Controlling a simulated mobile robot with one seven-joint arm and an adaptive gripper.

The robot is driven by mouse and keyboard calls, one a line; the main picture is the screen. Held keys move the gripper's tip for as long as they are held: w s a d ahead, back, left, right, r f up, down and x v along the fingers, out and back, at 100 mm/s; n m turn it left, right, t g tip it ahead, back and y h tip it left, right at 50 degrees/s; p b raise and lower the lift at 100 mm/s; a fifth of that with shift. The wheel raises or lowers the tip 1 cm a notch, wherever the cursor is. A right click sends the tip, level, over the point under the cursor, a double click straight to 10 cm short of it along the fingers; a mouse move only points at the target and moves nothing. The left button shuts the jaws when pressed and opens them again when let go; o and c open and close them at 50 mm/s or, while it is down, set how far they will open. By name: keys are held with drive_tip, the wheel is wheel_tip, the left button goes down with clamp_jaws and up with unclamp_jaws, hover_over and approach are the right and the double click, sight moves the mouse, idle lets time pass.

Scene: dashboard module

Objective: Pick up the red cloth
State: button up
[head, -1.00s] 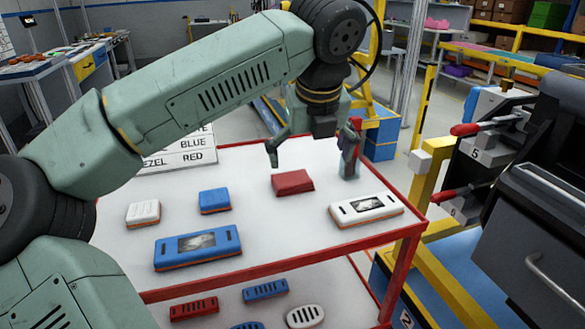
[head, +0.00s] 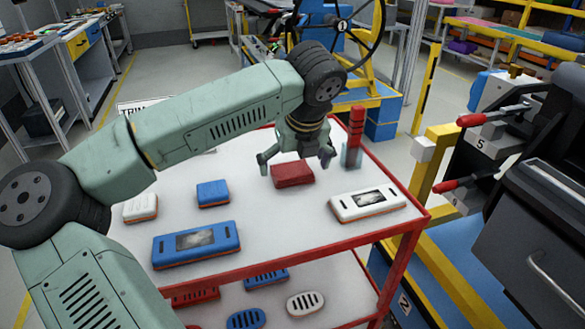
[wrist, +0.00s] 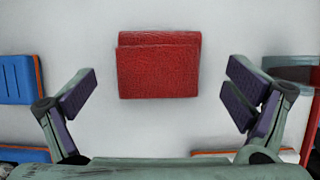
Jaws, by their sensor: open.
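The red cloth (head: 292,174) lies folded on the white top of the red-framed cart, toward its back middle. In the wrist view the red cloth (wrist: 159,66) is a flat folded rectangle, centred a little beyond the fingertips. My gripper (head: 296,166) is open above the cloth, its fingers spread to either side. The cloth is apart from both fingers there.
A clear holder with a red item (head: 353,138) stands right of the cloth. A white module (head: 368,204) lies front right, a large blue module (head: 196,245) front left. A small blue block (head: 213,193) and a white block (head: 140,208) lie left. The cart's lower shelf holds several vents.

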drive_tip(key=shift+w+a+f, duration=0.1)
drive_tip(key=shift+w+f, duration=0.15)
drive_tip(key=shift+f, duration=0.45)
drive_tip(key=shift+c, duration=0.4)
drive_tip(key=c, duration=1.2)
drive_tip(key=shift+o, duration=0.2)
drive_tip(key=shift+r, duration=0.2)
